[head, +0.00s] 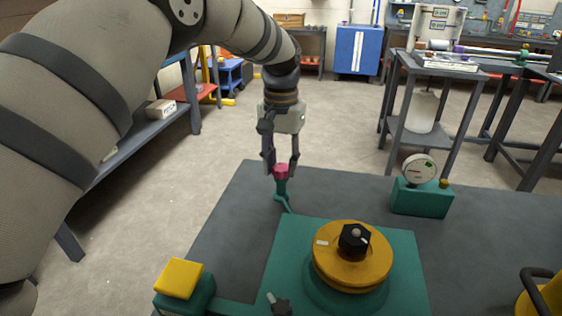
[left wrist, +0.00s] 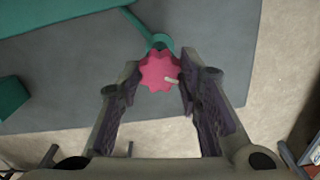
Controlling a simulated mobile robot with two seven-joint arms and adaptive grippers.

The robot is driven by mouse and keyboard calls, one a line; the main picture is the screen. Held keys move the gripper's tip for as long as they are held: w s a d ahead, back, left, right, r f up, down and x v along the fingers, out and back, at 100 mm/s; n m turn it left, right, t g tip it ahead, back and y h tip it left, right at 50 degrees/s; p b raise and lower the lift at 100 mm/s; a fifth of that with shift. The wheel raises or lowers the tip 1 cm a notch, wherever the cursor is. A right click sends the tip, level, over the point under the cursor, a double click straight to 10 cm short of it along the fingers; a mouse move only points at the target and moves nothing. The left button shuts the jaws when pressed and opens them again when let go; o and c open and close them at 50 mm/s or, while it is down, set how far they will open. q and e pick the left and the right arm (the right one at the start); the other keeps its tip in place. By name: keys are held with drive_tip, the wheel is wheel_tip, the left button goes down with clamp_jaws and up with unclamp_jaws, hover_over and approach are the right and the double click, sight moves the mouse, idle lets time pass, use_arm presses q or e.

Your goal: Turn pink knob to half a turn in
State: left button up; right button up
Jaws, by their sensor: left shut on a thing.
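The pink knob (head: 281,171) sits on top of a green stem (head: 281,188) near the far left edge of the dark table. In the left wrist view the knob (left wrist: 159,71) is lobed, with a pale pointer mark aimed to the right. My left gripper (head: 281,168) comes down from above with its fingers on either side of the knob. In the left wrist view its fingertips (left wrist: 158,82) close around the knob, and it is shut on it. The right gripper is not in view.
A green base (head: 413,260) carries a yellow disc (head: 334,262) with a black hub. A dial gauge (head: 419,168) on a green block stands to the right. A yellow-topped block (head: 179,278) is at front left. Table space between knob and gauge is clear.

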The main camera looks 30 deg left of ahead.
sight(281, 167)
use_arm(q)
drive_tip(key=m, duration=0.5)
drive_tip(key=shift+f+m, duration=0.2)
drive_tip(key=shift+m, duration=0.1)
drive_tip(key=m, duration=0.5)
drive_tip(key=shift+s+m, duration=0.1)
drive_tip(key=shift+m, duration=0.2)
drive_tip(key=o, duration=1.1)
drive_tip(key=shift+o, duration=0.2)
drive_tip(key=shift+r, duration=0.1)
wheel_tip(281, 167, up, 12)
